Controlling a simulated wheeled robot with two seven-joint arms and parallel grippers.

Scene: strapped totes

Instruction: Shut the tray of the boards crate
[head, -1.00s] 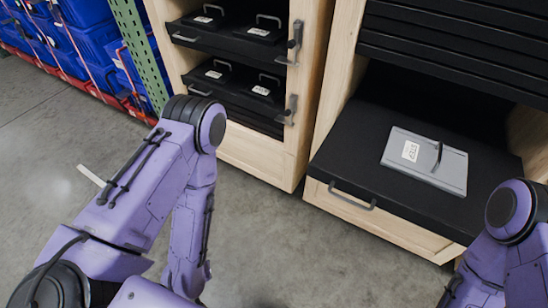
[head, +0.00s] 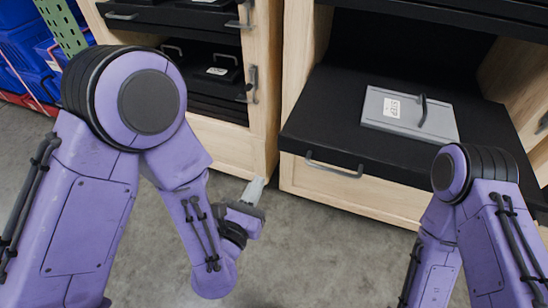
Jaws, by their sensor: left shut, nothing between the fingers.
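The crate at the right is a pale wood cabinet with a black tray (head: 335,112) pulled out at the bottom. A grey flat case (head: 408,112) with a dark handle and a white label lies on the tray. My left gripper (head: 254,190) is shut and empty, in front of the cabinets and left of the tray handle, apart from it in the picture. My right arm (head: 470,220) shows at the lower right; its gripper is out of view.
Another wood cabinet (head: 228,145) with black trays and latches stands to the left. Blue totes (head: 22,50) and a green perforated post (head: 62,22) are at the far left. Bare concrete floor lies in front of the cabinets.

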